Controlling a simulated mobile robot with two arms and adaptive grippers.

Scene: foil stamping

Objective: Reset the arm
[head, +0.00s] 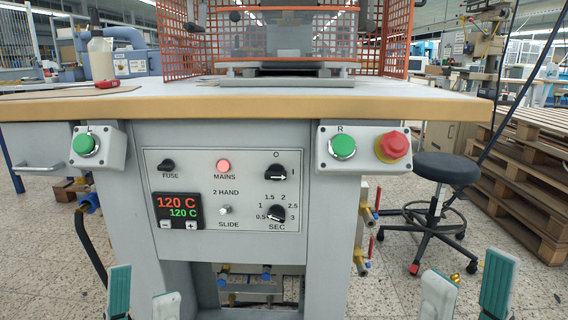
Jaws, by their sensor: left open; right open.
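My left gripper (143,297) shows at the bottom left of the head view, its two teal and pale grey fingers apart with nothing between them. My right gripper (468,288) shows at the bottom right, also with fingers apart and empty. Both are low in front of the foil stamping machine, touching nothing that I can see. My arms behind the fingers are out of view.
A left green button (84,144), a right green button (342,147) and a red stop button (392,146) sit under the worktop edge (250,107). An orange guard (397,40) stands above. A black stool (446,168) and stacked pallets (525,190) are at right.

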